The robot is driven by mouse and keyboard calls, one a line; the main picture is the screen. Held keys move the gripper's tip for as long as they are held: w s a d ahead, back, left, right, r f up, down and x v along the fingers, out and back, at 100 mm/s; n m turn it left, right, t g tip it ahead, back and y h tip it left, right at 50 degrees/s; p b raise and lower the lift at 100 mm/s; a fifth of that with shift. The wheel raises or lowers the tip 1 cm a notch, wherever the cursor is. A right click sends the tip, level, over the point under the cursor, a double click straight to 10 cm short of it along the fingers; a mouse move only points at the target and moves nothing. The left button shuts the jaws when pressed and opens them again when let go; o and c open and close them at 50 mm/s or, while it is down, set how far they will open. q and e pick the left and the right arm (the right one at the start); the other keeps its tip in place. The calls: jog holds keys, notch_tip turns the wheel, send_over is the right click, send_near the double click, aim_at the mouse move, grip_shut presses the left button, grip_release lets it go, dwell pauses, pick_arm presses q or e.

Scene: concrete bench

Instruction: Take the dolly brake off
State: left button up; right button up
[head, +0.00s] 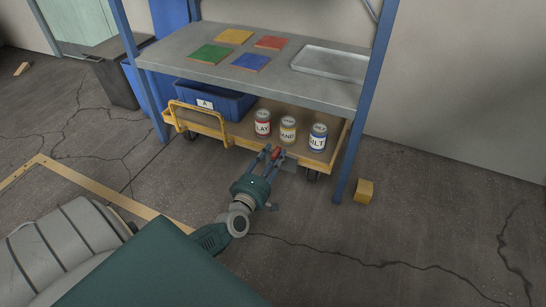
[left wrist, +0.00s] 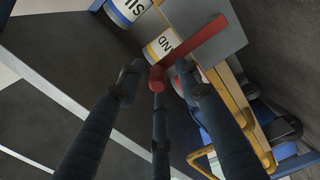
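The yellow dolly (head: 214,129) stands on the floor under the bench's shelf. Its red brake lever (head: 277,153) is at the front edge, by a grey plate; in the left wrist view the lever (left wrist: 195,47) slants from that plate toward my fingers. My left gripper (head: 273,152) is at the lever. In the left wrist view its dark fingers (left wrist: 160,76) are spread, with the lever's near end among their tips. I cannot tell whether any finger touches it. My right gripper is not in view.
The dolly carries a blue crate (head: 238,104) marked A and cans labelled CLAY (head: 262,124), SAND (head: 288,129) and SILT (head: 318,138). The bench top (head: 283,83) is above my gripper. A blue leg (head: 352,150) and yellow block (head: 364,191) stand right. Open floor lies in front.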

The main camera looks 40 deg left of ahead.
pick_arm(q)
jog(key=v, duration=1.2)
